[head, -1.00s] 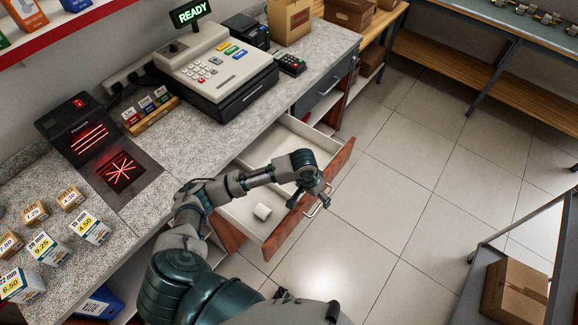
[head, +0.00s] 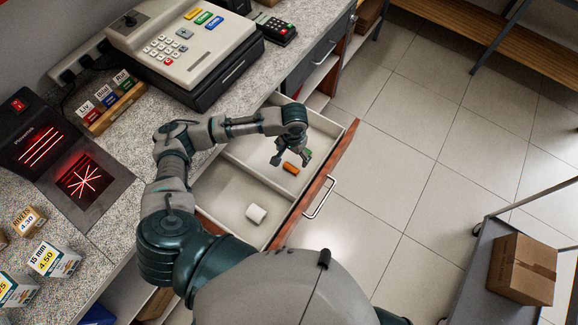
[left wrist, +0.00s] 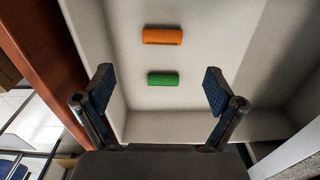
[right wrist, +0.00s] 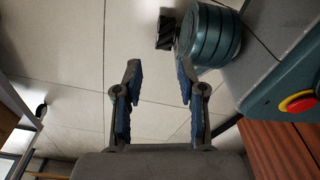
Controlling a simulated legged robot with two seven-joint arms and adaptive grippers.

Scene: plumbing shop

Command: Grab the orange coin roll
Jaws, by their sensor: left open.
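The orange coin roll (head: 291,168) lies in the far compartment of the open drawer (head: 240,240). In the left wrist view the orange coin roll (left wrist: 162,36) lies on the compartment floor, beyond a green roll (left wrist: 163,79). My left gripper (head: 290,155) is over this compartment. In the left wrist view the left gripper (left wrist: 158,85) is open and empty, its fingers wide on either side of the green roll. My right gripper (right wrist: 158,75) shows open and empty in the right wrist view, with floor tiles beyond it.
A white roll (head: 256,214) lies in the drawer's near compartment. The drawer's wooden front has a metal handle (head: 319,197). The cash register (head: 185,50) stands on the counter above. A cardboard box (head: 522,268) sits on a cart at the right; the floor between is clear.

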